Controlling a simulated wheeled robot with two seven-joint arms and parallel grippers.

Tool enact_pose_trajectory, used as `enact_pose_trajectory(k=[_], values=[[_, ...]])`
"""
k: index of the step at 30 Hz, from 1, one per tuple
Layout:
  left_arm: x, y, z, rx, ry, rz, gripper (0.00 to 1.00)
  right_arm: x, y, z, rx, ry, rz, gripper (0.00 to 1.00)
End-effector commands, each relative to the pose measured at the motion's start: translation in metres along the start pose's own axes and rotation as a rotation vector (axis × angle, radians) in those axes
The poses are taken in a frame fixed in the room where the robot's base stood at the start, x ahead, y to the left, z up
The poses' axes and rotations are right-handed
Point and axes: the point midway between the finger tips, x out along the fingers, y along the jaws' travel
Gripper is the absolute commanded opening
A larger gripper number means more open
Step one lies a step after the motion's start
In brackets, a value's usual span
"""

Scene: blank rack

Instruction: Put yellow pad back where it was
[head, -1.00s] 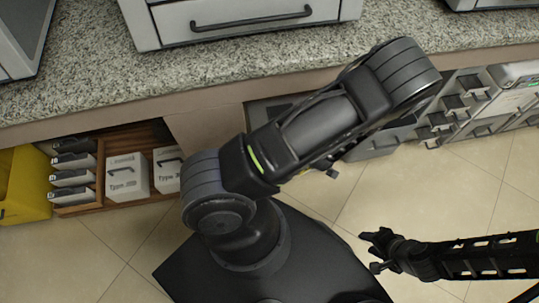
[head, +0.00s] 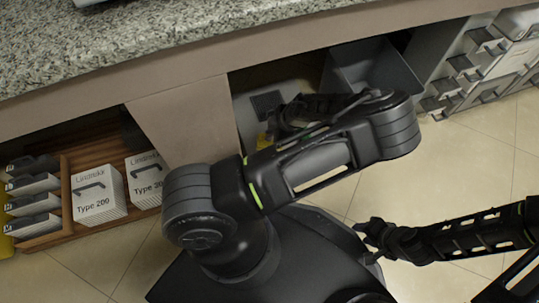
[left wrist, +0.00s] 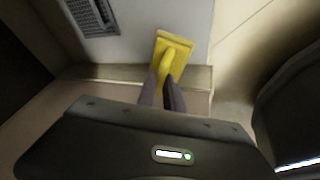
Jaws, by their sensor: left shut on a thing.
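The yellow pad (left wrist: 178,41) shows in the left wrist view as a flat rectangular block with a raised grip. My left gripper (left wrist: 165,80) is shut on that grip, and the pad is beyond the fingertips, in front of a pale panel. In the head view only small yellow bits of the pad (head: 262,139) show beside my left gripper (head: 272,130), at the opening under the counter. My left forearm hides most of it. I cannot tell whether the pad touches the panel. My right gripper (head: 366,240) is open and empty over the floor.
The granite counter (head: 180,45) overhangs the opening. The pale panel (head: 250,125) carries a dark grille (head: 266,103). A grey bin (head: 370,68) stands to its right, grey drawers further right. A wooden rack (head: 66,190) with white boxes (head: 98,192) is at left. Tiled floor is open at right.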

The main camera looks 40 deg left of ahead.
Motion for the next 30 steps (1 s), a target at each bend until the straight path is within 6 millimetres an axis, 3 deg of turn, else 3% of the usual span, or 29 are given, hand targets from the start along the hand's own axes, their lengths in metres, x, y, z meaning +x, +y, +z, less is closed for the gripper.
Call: enact_pose_trajectory(k=[9, 21, 30], values=[[0.043, -0.010, 0.017, 0.002, 0.002, -0.001, 0.00, 0.021, 0.008, -0.002, 0.002, 0.002, -0.004, 0.36], [0.048, -0.011, 0.020, 0.002, 0.000, 0.000, 0.00, 0.022, 0.008, -0.002, 0.002, 0.002, -0.005, 0.36], [0.088, -0.019, 0.036, 0.002, 0.001, 0.000, 0.00, 0.042, 0.016, -0.004, 0.004, 0.003, -0.009, 0.36]])
